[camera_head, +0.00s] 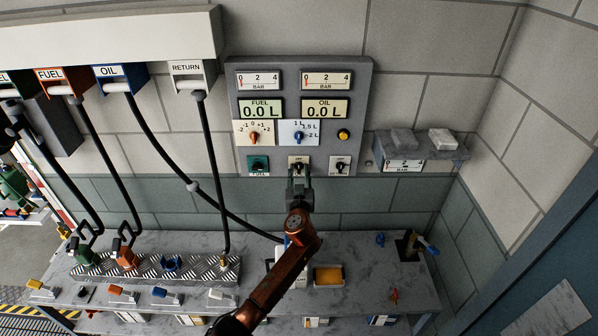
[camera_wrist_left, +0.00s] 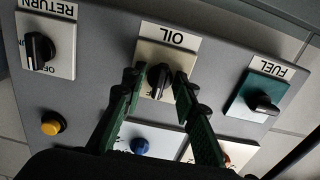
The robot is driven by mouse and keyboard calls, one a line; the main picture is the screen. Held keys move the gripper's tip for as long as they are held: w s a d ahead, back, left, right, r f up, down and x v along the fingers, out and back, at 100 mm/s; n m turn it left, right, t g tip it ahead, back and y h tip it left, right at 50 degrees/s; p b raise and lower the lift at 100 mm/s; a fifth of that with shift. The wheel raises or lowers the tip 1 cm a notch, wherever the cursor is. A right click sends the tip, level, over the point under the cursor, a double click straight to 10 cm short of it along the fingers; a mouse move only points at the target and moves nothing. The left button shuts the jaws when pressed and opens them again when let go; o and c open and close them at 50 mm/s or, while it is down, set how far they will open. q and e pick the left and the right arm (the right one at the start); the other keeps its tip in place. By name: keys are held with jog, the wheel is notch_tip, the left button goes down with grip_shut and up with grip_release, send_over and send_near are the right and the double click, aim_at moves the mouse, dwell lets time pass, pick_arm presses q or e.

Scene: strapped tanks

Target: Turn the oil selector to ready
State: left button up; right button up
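The oil selector (camera_head: 298,162) is a black knob on a pale plate at the bottom middle of the grey wall panel (camera_head: 365,90). In the left wrist view, which shows the panel upside down, the oil selector (camera_wrist_left: 158,78) sits under the OIL label. Its pointer lies roughly along the picture's vertical; its position marks are mostly hidden. My left gripper (camera_head: 299,184) reaches up to it. In the wrist view its green fingers (camera_wrist_left: 157,84) are apart, one on each side of the knob, with what looks like a narrow gap. My right gripper is not in view.
The green fuel selector (camera_head: 257,165) and the return selector (camera_head: 340,166) flank it closely. A blue knob (camera_head: 298,136), a red knob (camera_head: 254,138) and a yellow button (camera_head: 343,134) are above. A grey workbench (camera_head: 360,290) stands below; hoses hang left.

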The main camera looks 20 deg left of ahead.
pick_arm(q)
jog(key=shift+c, duration=0.3)
jog(key=c, duration=0.7)
grip_shut()
